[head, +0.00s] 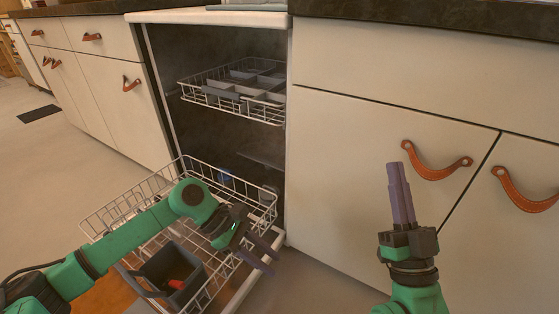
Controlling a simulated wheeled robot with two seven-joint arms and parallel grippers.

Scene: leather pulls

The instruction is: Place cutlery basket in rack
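The dark grey cutlery basket (192,291) shows at the bottom left, with a small red item (177,284) in it. It is at the near end of the pulled-out white wire lower rack (262,196); I cannot tell whether it rests inside the rack or beside it. My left arm crosses over the rack and hides part of it. My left gripper (262,252) is open and empty, at the rack's right side, to the right of the basket and apart from it. My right gripper (401,190) points up in front of the white cabinet, its fingers together and empty.
The dishwasher stands open, its upper rack (232,92) holding a grey divided tray. White cabinets (345,140) with leather pulls (436,165) flank it. A dark countertop (430,18) runs above. A dark mat (39,114) lies on the left floor, which is otherwise mostly clear.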

